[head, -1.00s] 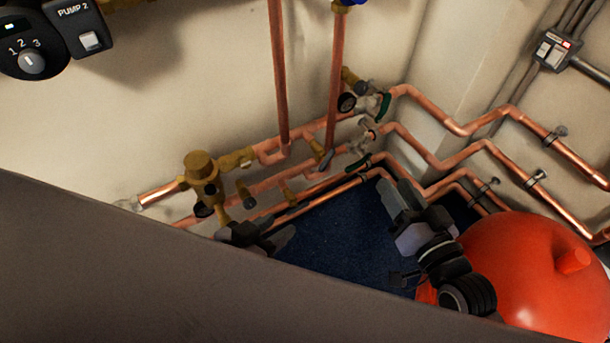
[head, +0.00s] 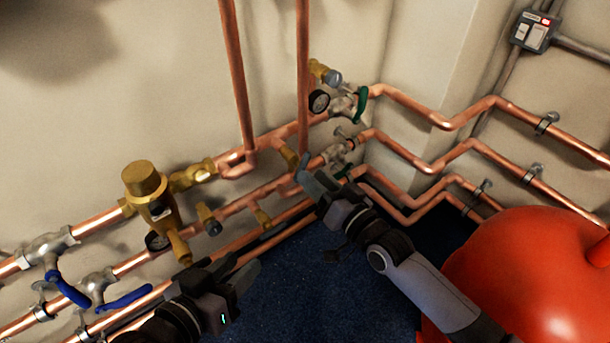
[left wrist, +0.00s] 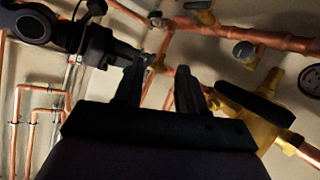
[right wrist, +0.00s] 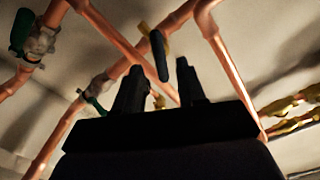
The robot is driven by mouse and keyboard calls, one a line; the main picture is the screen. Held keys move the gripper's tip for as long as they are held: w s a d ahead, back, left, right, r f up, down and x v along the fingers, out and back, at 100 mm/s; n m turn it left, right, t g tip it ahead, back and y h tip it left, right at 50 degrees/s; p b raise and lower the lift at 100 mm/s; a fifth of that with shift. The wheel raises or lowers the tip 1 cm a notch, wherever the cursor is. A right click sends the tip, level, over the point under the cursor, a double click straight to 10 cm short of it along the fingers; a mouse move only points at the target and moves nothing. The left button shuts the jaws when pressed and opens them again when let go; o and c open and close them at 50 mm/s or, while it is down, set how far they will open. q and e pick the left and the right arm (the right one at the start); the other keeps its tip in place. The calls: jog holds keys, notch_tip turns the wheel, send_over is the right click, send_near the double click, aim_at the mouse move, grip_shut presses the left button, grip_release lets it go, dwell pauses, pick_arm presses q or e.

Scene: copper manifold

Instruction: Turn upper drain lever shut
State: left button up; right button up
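The upper brass drain valve (head: 287,155) branches off the copper pipes, left of my right gripper (head: 308,178). In the head view that gripper's tip covers the lever's area, so lever and finger are hard to tell apart. In the right wrist view a dark, slim lever (right wrist: 159,56) on a brass fitting shows between the tips of my right gripper (right wrist: 158,78). The fingers are apart; contact with the lever is not clear. My left gripper (head: 222,275) is low, in front of the lower pipes. The left wrist view shows its fingers (left wrist: 158,75) open and empty.
A second brass drain valve (head: 262,217) sits lower, between my grippers. A brass regulator (head: 148,185) and blue-handled valves (head: 68,290) are at left. Green-handled valves (head: 361,105) are behind my right gripper. A red tank (head: 530,265) is at right. The dark blue floor (head: 320,285) is clear.

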aim_at(302, 167)
jog(key=x, duration=0.3)
jog(key=shift+w+a+b, duration=0.1)
jog(key=shift+w+b, duration=0.05)
jog(key=shift+b, duration=0.25)
grip_shut()
jog(key=shift+m, duration=0.3)
jog(key=m, duration=1.1)
jog(key=shift+f+m, duration=0.15)
jog(key=shift+m, duration=0.25)
